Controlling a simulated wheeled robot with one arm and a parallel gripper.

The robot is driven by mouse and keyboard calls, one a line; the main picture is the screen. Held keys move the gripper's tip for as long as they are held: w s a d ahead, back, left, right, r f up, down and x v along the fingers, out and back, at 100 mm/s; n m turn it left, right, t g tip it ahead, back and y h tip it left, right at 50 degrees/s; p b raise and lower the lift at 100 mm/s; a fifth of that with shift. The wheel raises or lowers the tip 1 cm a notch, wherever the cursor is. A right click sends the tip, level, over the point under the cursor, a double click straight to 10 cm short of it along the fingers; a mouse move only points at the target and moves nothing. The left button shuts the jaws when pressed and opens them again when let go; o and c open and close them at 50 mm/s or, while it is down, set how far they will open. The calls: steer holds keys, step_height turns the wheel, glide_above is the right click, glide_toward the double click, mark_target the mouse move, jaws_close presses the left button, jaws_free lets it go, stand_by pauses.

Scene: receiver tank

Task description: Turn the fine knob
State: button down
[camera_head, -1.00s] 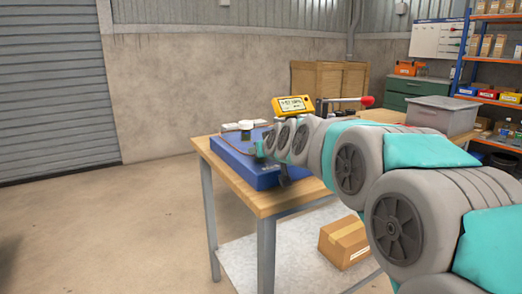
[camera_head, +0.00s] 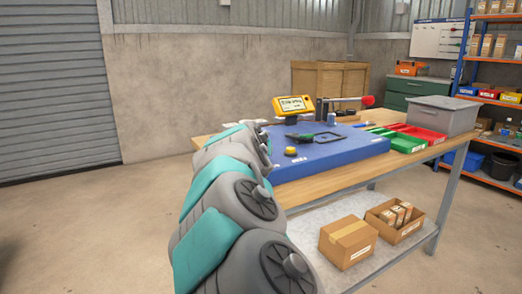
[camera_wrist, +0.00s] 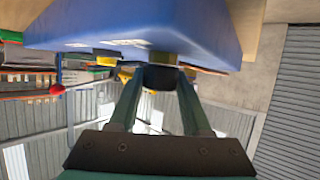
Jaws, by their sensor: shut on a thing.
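My gripper (camera_wrist: 162,84) is shut on a dark round knob (camera_wrist: 160,72) at the side of the blue unit in the wrist view, where the picture is upside down. I cannot read a label on this knob. A yellow-topped knob (camera_head: 290,151) sits on the unit.
Green (camera_head: 408,143) and red (camera_head: 424,134) trays and a grey bin (camera_head: 444,115) stand right on the bench (camera_head: 310,190). Cardboard boxes (camera_head: 348,240) lie on the lower shelf.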

steer(key=shift+a+m+g+h, duration=0.1)
steer(key=shift+m+g+h, duration=0.2)
steer(key=shift+m+h, duration=1.15)
steer(key=shift+m+g+h, duration=0.3)
steer(key=shift+m+h, duration=0.05)
steer(key=shift+h, duration=0.2)
steer(key=shift+m+g+h, duration=0.6)
steer(key=shift+m+h, duration=0.5)
steer(key=shift+c, duration=1.8)
jaws_free()
steer(key=b+v, duration=0.1)
steer(key=v, duration=0.6)
steer(key=shift+s+a, duration=0.15)
steer(key=shift+s, duration=0.15)
